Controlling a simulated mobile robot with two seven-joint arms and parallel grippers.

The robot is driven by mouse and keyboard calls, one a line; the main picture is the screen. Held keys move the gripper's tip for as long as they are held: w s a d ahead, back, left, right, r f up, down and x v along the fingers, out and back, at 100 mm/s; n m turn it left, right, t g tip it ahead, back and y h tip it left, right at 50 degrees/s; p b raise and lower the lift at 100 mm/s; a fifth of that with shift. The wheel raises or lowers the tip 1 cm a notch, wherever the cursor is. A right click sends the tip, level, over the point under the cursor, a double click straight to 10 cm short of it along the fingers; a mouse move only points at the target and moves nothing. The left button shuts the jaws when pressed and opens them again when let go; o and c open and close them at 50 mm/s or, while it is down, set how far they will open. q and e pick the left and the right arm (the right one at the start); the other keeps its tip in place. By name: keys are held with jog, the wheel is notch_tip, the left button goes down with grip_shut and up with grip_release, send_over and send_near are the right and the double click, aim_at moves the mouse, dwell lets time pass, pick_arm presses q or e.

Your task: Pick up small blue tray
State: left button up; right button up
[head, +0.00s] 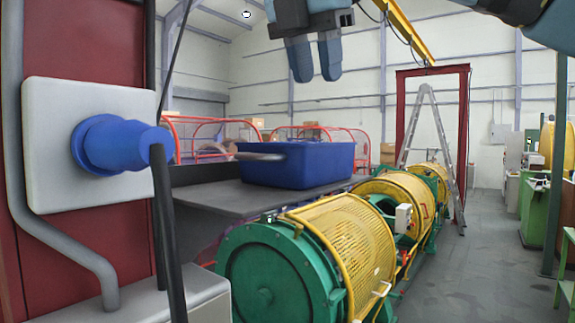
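The small blue tray (310,167) is a deep blue box with sloping walls. It sits upright on a dark grey flat surface (215,200) in the middle of the head view. A thin grey rounded piece (260,156) crosses the upper left of its front wall; I cannot tell what it is. My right gripper (317,79) hangs at the top middle, above the tray in the picture and apart from it. Its two fingers point down with a narrow gap between them and nothing in it. My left gripper is not in view.
A green and yellow strander (345,240) with mesh guards stands in front and right of the surface. A red cabinet with a grey box (60,125) and blue plug (112,145) fills the left. A ladder (430,130) stands behind. Grey floor (490,270) is clear at right.

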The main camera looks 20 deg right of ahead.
send_over(339, 164)
jog(key=s+a, duration=0.2)
jog(key=a, duration=0.1)
jog(key=f, duration=0.7)
jog(key=shift+s+d+p, duration=0.1)
jog(key=shift+d+p, duration=0.15)
jog(key=shift+p, duration=0.15)
jog(key=shift+w+f, duration=0.35)
jog(key=shift+f, duration=0.1)
jog(key=shift+w+d+f+p, duration=0.15)
jog(key=shift+d+f+p, duration=0.1)
jog(key=shift+p, duration=0.15)
jog(key=d+f, duration=0.1)
jog(key=w+d+f+p, duration=0.1)
jog(key=f, duration=0.1)
jog(key=shift+f, duration=0.3)
jog(key=shift+w+f, duration=0.1)
jog(key=shift+f, duration=0.05)
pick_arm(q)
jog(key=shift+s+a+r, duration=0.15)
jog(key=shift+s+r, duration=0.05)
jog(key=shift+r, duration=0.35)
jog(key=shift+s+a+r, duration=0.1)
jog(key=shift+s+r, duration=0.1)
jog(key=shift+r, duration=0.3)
pick_arm(e)
jog(key=shift+a, duration=0.1)
